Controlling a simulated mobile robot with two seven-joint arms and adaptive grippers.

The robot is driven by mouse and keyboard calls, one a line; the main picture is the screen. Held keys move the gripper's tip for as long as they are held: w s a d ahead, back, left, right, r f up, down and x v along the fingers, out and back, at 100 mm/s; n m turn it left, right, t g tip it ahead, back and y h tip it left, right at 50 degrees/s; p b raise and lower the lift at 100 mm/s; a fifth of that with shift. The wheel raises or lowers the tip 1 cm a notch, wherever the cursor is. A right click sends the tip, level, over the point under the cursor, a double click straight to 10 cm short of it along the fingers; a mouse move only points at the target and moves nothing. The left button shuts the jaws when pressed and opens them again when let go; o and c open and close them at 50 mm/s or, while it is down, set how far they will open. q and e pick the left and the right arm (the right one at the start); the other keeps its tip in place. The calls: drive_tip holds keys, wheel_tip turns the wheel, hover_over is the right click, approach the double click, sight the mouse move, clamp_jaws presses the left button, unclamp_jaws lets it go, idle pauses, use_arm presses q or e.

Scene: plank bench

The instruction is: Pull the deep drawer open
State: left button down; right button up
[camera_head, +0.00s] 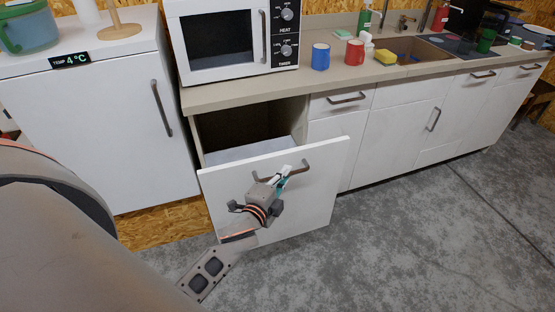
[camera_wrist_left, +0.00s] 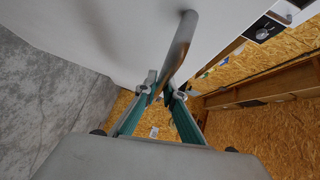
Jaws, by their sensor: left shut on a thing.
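The deep drawer (camera_head: 318,199) stands pulled well out of the cabinet under the microwave, with its white front clear of the frame and the dark opening behind it in view. Its brown bar handle (camera_head: 320,167) runs along the upper front. My left gripper (camera_head: 283,174) is shut on this handle. In the left wrist view the handle (camera_wrist_left: 182,45) passes between the fingertips of the left gripper (camera_wrist_left: 162,92). My right gripper is not in view.
A microwave (camera_head: 222,45) stands on the counter above the drawer. A blue mug (camera_head: 321,57) and a red mug (camera_head: 354,52) stand to its right. A white fridge (camera_head: 90,130) is at the left. The grey floor (camera_head: 420,240) in front is clear.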

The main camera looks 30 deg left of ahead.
use_arm(q)
drive_tip(key=shift+s+d, duration=1.25)
drive_tip(key=shift+d, duration=0.15)
drive_tip(key=c, duration=2.1)
unclamp_jaws()
drive_tip(key=shift+c, duration=0.2)
drive_tip(key=s+r, duration=0.1)
drive_tip(key=s, duration=1.1)
drive_tip(key=shift+d+r, duration=0.35)
drive_tip(key=shift+d, duration=0.05)
drive_tip(key=shift+w, duration=0.1)
